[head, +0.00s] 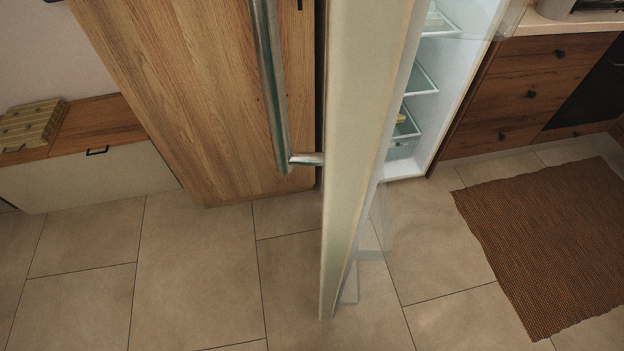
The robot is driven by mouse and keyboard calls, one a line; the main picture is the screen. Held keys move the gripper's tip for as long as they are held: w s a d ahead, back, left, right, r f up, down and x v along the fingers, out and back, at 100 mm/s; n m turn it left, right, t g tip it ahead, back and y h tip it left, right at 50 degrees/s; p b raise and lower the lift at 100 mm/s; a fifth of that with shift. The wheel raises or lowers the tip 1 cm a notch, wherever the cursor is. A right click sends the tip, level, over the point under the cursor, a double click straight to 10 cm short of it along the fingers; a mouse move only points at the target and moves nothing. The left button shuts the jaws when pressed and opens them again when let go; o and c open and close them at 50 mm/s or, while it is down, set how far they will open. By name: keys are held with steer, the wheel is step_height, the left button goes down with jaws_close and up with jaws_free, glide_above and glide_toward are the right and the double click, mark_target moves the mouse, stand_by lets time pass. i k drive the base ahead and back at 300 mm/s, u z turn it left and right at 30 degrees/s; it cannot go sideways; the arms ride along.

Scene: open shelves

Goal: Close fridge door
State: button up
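The fridge door (360,130) stands wide open in the head view, seen nearly edge-on and reaching towards me over the floor. Its metal handle (270,85) is on the left face of the door. Clear door bins (372,235) show on its right, inner side. The fridge interior (437,105) is open to the right of the door, with glass shelves and a few small items. My gripper is not in view.
A tall wooden cabinet (195,90) stands left of the door. A low bench (95,180) is at far left. Wooden drawers (535,95) are right of the fridge. A brown woven rug (555,245) lies at right. Tiled floor (195,270) is clear on the left.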

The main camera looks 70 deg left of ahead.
mark_target(372, 46)
steer(key=u, duration=2.35)
steer(key=k, duration=1)
steer(key=u, duration=0.6)
steer(key=i, duration=0.7)
steer(key=z, duration=0.25)
